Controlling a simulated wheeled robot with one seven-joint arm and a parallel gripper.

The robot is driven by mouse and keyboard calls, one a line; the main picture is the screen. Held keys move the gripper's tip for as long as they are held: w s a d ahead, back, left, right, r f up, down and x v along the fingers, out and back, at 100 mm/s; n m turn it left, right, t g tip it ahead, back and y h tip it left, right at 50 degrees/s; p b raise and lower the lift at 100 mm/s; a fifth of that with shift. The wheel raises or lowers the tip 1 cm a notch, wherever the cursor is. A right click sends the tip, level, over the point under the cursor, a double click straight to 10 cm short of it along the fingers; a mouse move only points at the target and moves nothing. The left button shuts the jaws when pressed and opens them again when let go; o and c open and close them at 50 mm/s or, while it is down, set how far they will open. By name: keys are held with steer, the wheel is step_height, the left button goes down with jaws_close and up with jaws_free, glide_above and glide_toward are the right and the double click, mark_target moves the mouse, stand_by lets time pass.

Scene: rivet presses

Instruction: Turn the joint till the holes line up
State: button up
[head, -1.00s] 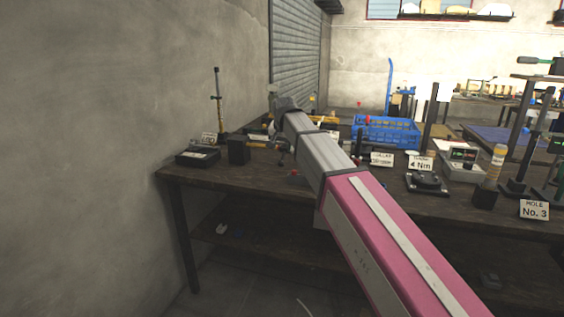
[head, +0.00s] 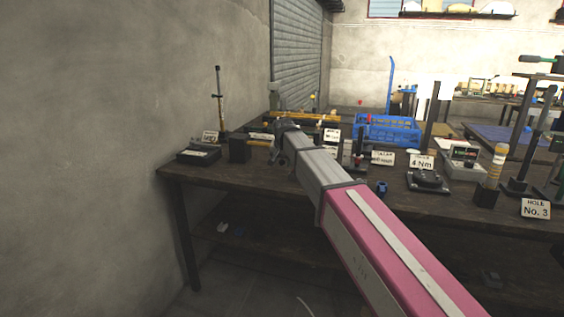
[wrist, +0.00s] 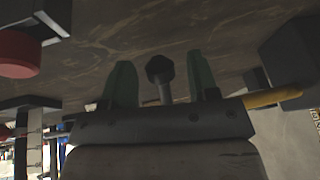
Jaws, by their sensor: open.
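My gripper (wrist: 163,82) is open in the wrist view, with one green finger on each side. A dark knob-headed stem (wrist: 160,70) shows between the fingers, with a gap on both sides. I cannot tell whether it is part of the joint. In the head view my gripper (head: 281,158) is small at the end of my arm, low over the left part of the bench. The joint and its holes cannot be made out in either view. A card reading "HOLE No. 3" (head: 535,208) stands at the right of the bench.
The dark bench (head: 290,205) has a wall on its left. A black box (head: 239,150) and a low device (head: 198,155) stand left of my gripper. A blue crate (head: 388,131), a "4 Nm" card (head: 422,162) and a small blue piece (head: 381,188) are to the right. A red disc (wrist: 18,55) shows in the wrist view.

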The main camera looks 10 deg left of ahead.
jaws_close()
steer(key=shift+r, duration=0.1)
steer(key=shift+r, duration=0.1)
steer(key=r+g, duration=0.1)
steer(key=g, duration=0.1)
steer(key=r+g, duration=0.2)
steer(key=shift+s+a+g, duration=0.1)
steer(key=shift+s+g, duration=0.1)
steer(key=shift+g, duration=0.2)
steer(key=shift+r+m+g+y, duration=0.3)
steer(key=shift+r+g, duration=0.4)
steer(key=shift+g, duration=0.4)
jaws_free()
